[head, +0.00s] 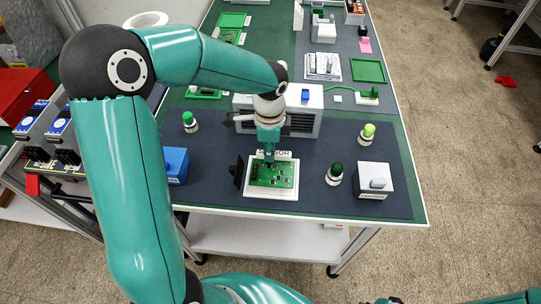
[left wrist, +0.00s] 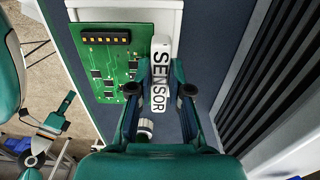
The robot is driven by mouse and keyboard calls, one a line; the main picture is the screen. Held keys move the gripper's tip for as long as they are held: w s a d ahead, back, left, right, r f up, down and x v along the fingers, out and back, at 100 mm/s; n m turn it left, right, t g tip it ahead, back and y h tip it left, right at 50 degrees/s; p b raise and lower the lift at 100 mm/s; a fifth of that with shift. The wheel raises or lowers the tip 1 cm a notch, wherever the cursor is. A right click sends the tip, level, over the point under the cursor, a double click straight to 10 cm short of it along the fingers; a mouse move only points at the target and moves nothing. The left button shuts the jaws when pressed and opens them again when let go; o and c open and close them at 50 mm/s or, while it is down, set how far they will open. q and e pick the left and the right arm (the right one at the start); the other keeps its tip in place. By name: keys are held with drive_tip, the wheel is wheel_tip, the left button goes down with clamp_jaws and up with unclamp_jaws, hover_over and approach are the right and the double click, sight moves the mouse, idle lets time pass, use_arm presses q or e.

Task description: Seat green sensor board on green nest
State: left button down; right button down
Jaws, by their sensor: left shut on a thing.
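The green sensor board (head: 272,175), with dark chips, shows above a white plate (head: 271,194) at the near part of the work mat. A white tab marked SENSOR (left wrist: 159,75) runs along the board's far edge. My left gripper (head: 270,155) reaches down at that edge and is shut on the SENSOR tab. In the left wrist view the board (left wrist: 108,60) lies beside the fingers, its black connector at the top. I cannot tell whether the board touches the plate. A clearly green nest cannot be made out. A dark part at the bottom edge may be my right gripper.
A vented white box (head: 305,112) stands just behind. A black panel (head: 237,171) and blue box (head: 175,165) are left of the board. A dark green button (head: 334,173) and white box (head: 373,180) stand right. A green tray (head: 368,70) lies farther back.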

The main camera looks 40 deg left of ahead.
use_arm(q)
wheel_tip(320, 180, up, 17)
idle(0.7)
